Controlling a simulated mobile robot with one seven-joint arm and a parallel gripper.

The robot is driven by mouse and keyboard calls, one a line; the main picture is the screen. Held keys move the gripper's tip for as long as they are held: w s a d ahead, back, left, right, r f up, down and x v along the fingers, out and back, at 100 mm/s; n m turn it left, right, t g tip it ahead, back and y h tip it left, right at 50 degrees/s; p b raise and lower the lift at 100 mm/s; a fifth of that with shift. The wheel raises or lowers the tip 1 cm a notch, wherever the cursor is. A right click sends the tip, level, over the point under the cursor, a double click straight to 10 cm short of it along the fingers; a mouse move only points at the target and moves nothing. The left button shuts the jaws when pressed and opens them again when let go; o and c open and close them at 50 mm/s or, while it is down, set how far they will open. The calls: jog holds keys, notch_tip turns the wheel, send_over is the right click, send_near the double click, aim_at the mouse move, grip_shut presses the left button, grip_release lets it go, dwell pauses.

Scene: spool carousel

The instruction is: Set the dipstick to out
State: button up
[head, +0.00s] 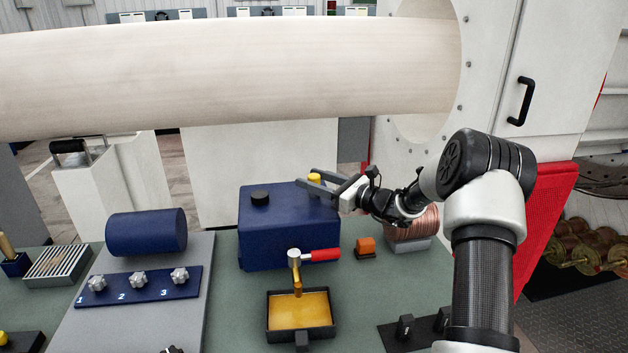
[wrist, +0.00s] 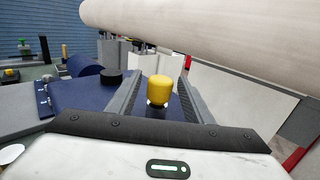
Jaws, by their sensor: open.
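The dipstick shows as a yellow knob (head: 314,179) on top of the blue box (head: 285,240), near its right end. In the wrist view the yellow knob (wrist: 159,90) stands upright between the fingers, with a short pale stem under it. My gripper (head: 318,183) is open, with one finger on each side of the knob. A gap shows between the knob and each finger in the wrist view. In the head view the fingers partly hide the knob's lower part. How deep the stem sits in the box cannot be seen.
A black cap (head: 260,198) sits on the box's left part. A red-handled tap (head: 324,255) stands in front, over a tray of amber liquid (head: 301,334). A copper coil (head: 412,226) and an orange block (head: 366,245) lie right. A large pale roll (head: 220,75) spans above.

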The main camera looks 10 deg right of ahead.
aim_at(314, 175)
grip_shut()
notch_tip(314, 175, up, 10)
jog(key=p, duration=0.3)
jog(key=shift+f+p, duration=0.2)
jog(key=shift+p, duration=0.15)
grip_release()
jog(key=b+v, duration=0.2)
jog(key=v, duration=1.5)
jog(key=shift+s+d, duration=0.2)
